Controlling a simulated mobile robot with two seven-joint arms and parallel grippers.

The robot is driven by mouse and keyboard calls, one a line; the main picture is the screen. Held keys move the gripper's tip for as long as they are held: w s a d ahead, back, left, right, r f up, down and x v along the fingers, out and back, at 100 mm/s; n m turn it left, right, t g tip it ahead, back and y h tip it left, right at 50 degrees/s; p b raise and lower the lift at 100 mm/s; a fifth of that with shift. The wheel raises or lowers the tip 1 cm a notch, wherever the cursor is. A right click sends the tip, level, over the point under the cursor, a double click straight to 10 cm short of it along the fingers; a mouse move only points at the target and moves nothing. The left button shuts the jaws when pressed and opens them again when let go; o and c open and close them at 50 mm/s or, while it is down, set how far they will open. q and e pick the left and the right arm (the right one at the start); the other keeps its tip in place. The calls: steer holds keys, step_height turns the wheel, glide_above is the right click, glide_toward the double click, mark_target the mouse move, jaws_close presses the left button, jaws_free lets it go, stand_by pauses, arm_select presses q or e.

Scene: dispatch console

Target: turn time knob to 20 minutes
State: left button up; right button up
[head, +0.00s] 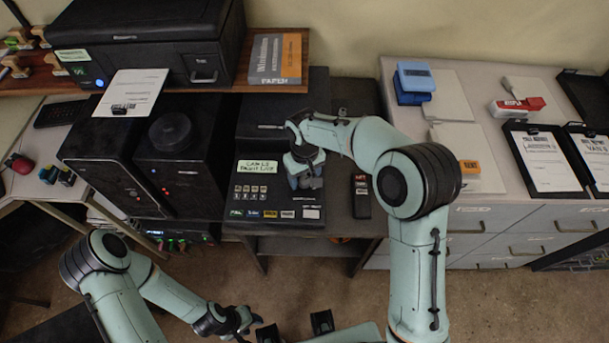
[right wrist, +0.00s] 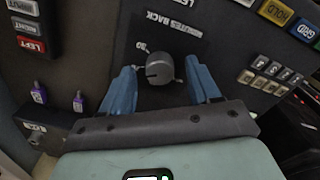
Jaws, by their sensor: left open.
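The time knob (right wrist: 159,69) is a small grey round knob on the dark console face, beneath the lettering "MINUTES BACK" in the right wrist view. A number beside it looks like 30 or 50; the other scale marks are hidden or unreadable, and I cannot tell its setting. My right gripper (right wrist: 163,86) has its blue fingers apart, one on each side of the knob, with gaps between. In the head view the right gripper (head: 305,170) is over the console (head: 262,200) and hides the knob. My left gripper (head: 240,321) is open and empty, low in front of the console.
Labelled buttons (right wrist: 276,12) and small switches (right wrist: 274,72) lie right of the knob. Red and grey buttons (right wrist: 30,44) and two purple-tipped plugs (right wrist: 39,92) lie left.

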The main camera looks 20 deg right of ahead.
mark_target(304, 179)
arm_select(q)
steer(key=shift+w+r+p, duration=0.55)
steer(key=shift+r+p, duration=0.1)
steer(key=shift+r, duration=0.2)
arm_select(e)
step_height(304, 179, up, 14)
steer(key=shift+f, duration=0.25)
arm_select(q)
steer(key=shift+s, duration=0.1)
arm_select(e)
steer(key=shift+f, duration=0.1)
